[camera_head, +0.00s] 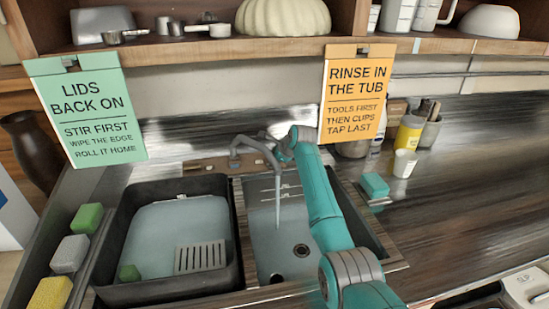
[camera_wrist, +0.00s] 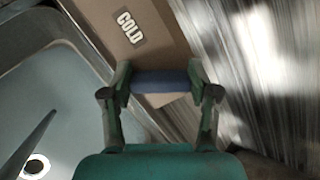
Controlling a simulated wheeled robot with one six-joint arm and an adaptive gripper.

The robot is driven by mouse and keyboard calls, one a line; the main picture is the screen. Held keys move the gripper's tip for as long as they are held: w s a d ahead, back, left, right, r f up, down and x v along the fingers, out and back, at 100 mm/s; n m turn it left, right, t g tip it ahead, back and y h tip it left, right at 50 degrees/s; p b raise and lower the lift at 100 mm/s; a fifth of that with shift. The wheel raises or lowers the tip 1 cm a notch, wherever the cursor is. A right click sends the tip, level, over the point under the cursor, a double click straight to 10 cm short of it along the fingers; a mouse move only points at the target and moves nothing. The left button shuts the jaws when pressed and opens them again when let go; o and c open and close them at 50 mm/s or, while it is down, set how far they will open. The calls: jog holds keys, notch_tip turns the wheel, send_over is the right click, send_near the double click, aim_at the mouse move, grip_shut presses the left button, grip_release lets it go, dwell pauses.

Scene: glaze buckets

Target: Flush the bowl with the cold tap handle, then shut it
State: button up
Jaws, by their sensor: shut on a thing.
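The cold tap handle shows in the wrist view as a blue bar (camera_wrist: 162,80) beside a brown panel with a "COLD" label (camera_wrist: 131,28). My gripper (camera_wrist: 160,93) is shut on this handle, one finger on each side. In the head view my gripper (camera_head: 285,149) is behind the sink, just right of the grey tap (camera_head: 256,146); my arm partly hides it and the handle. A thin stream of water (camera_head: 278,203) runs from the spout into the right sink bowl (camera_head: 264,240). The bowl's round drain (camera_head: 301,250) is uncovered; it also shows in the wrist view (camera_wrist: 35,167).
A black tub (camera_head: 118,215) with pale water and a slotted grey piece (camera_head: 200,257) fills the left side. Sponges (camera_head: 70,253) line its left. A teal sponge (camera_head: 375,185), white cup (camera_head: 404,163) and yellow can (camera_head: 409,132) stand right. Signs hang above.

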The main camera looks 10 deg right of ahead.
jog(key=o, duration=1.2)
jog(key=shift+c, duration=0.2)
jog(key=shift+s, duration=0.1)
jog(key=v, duration=1.2)
